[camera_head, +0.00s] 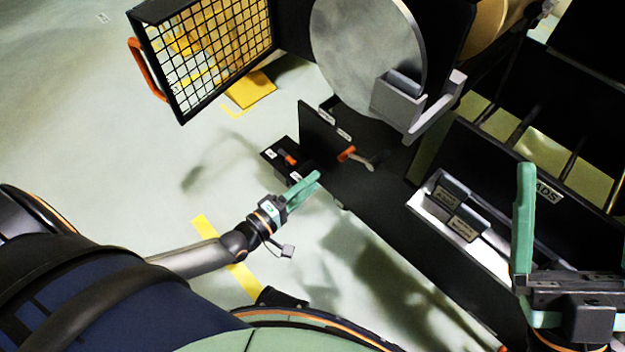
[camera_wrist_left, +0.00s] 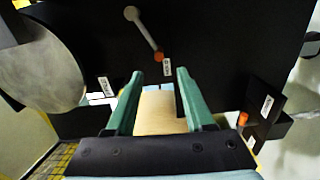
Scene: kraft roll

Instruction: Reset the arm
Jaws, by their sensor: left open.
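My left gripper (camera_head: 302,187) reaches in from the left in the head view, its green fingers apart beside the black machine's lower end. In the left wrist view the open fingers (camera_wrist_left: 160,85) point at a black panel (camera_wrist_left: 215,40). A tan surface (camera_wrist_left: 160,112) shows between them; I cannot tell what it is. My right gripper is at the right edge of the head view, with one upright green finger (camera_head: 525,220) clear; its other finger is not clearly seen.
Close to my left gripper are a small black box with an orange handle (camera_head: 290,157) and an orange-ended lever (camera_head: 347,154). Pale floor (camera_head: 120,150) at left is clear.

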